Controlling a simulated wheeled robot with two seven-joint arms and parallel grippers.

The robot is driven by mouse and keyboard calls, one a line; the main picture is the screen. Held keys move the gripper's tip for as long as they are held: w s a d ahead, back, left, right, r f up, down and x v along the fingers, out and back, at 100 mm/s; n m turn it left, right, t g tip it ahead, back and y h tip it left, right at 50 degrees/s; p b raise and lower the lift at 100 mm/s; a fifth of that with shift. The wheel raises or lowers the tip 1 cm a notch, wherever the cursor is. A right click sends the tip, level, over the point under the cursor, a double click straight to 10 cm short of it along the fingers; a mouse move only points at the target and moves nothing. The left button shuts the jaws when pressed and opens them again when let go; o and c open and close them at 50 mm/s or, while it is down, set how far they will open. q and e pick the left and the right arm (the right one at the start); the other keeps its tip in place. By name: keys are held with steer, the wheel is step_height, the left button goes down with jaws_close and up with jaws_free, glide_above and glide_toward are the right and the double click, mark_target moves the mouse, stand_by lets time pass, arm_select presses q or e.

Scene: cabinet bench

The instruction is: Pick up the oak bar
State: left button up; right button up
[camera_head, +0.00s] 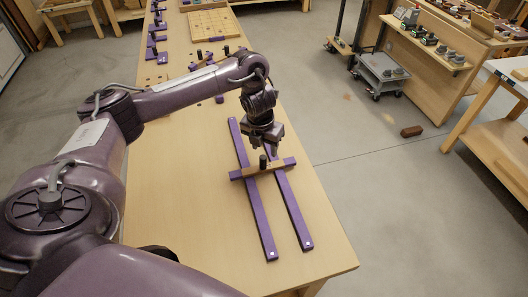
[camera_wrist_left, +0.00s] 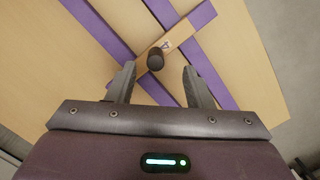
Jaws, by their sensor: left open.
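The oak bar (camera_head: 249,171) lies crosswise over two long purple rails on the bench and has a black upright knob (camera_head: 263,161) near its middle. My left gripper (camera_head: 264,147) is open and empty just above the bar. In the left wrist view, the fingers of the left gripper (camera_wrist_left: 160,84) are spread apart, with the knob (camera_wrist_left: 155,60) ahead of the gap between them. The oak bar (camera_wrist_left: 178,38) runs diagonally there, with a dark letter mark beside the knob. Part of the bar is hidden behind the fingers. My right gripper is not in view.
The purple rails (camera_head: 251,205) lie along the wooden bench (camera_head: 326,240), whose right edge is close by. Purple fittings (camera_head: 151,53) and a wooden board (camera_head: 208,24) are farther along. A grey cart (camera_head: 382,73) stands on the floor beyond.

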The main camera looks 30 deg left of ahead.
mark_target(263, 157)
arm_select(q)
steer(key=f, duration=0.1)
steer(key=f+b, duration=0.1)
steer(key=f, duration=0.1)
steer(key=shift+s+f+b, duration=0.25)
steer(key=shift+f+b, duration=0.1)
steer(key=f, duration=0.3)
steer(key=shift+w+a+f, duration=0.25)
steer(key=shift+w+f, duration=0.05)
steer(key=shift+c, duration=1.7)
steer(key=c, duration=0.5)
jaws_close()
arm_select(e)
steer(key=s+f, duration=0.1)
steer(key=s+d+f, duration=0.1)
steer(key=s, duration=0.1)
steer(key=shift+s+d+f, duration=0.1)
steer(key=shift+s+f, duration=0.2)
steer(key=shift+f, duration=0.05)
